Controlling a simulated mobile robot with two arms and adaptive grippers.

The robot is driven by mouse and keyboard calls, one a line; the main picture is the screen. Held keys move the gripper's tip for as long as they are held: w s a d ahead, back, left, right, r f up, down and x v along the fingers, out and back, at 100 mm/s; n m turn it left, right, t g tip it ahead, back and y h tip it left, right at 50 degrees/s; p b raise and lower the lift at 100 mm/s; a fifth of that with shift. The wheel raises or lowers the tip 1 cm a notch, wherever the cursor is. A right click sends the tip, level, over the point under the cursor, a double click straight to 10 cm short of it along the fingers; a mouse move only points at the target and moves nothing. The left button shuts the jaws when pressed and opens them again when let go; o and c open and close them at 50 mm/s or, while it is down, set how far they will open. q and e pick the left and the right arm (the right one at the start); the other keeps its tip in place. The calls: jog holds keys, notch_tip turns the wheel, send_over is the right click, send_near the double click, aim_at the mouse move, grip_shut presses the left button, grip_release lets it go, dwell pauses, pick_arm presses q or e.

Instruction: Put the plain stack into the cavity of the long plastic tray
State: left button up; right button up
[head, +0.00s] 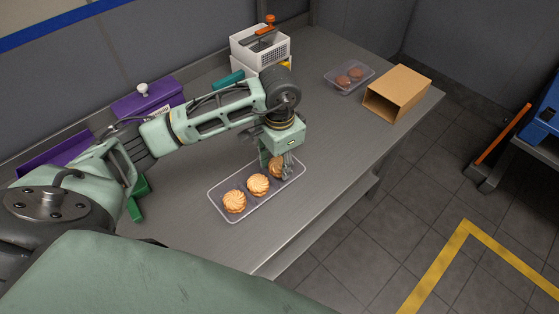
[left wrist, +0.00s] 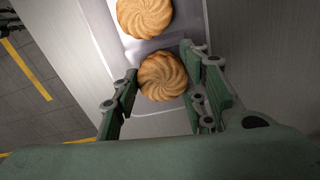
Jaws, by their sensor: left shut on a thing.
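The long plastic tray (head: 244,211) is clear and lies on the steel table, slanting from lower left to upper right in the head view. Two golden swirled biscuit stacks, one at the near end (head: 234,201) and one in the middle (head: 258,185), sit in it. My left gripper (head: 278,171) points down at the tray's far end. It is shut on a third golden swirled stack (left wrist: 163,76), which shows between its fingers in the left wrist view. The held stack is over or in the far cavity; its bottom is hidden, so I cannot tell whether it touches. My right gripper is not in view.
A smaller clear tray with dark biscuits (head: 349,77) and an open cardboard box (head: 397,93) stand at the table's far right. A white basket (head: 261,46) and purple boxes (head: 148,99) line the back. Bare steel lies right of the long tray.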

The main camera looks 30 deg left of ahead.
pick_arm(q)
jog(key=shift+o, duration=0.2)
jog(key=shift+s+d+f, duration=0.1)
jog(key=shift+s+f, duration=0.15)
jog(key=shift+f, duration=0.2)
jog(key=shift+o, duration=0.2)
jog(key=shift+f+b, duration=0.3)
jog(key=shift+b, duration=0.05)
jog(key=o, duration=0.4)
jog(key=shift+r, duration=0.1)
jog(key=shift+o, duration=1.2)
jog(key=shift+w, duration=0.1)
jog(key=shift+r, duration=0.1)
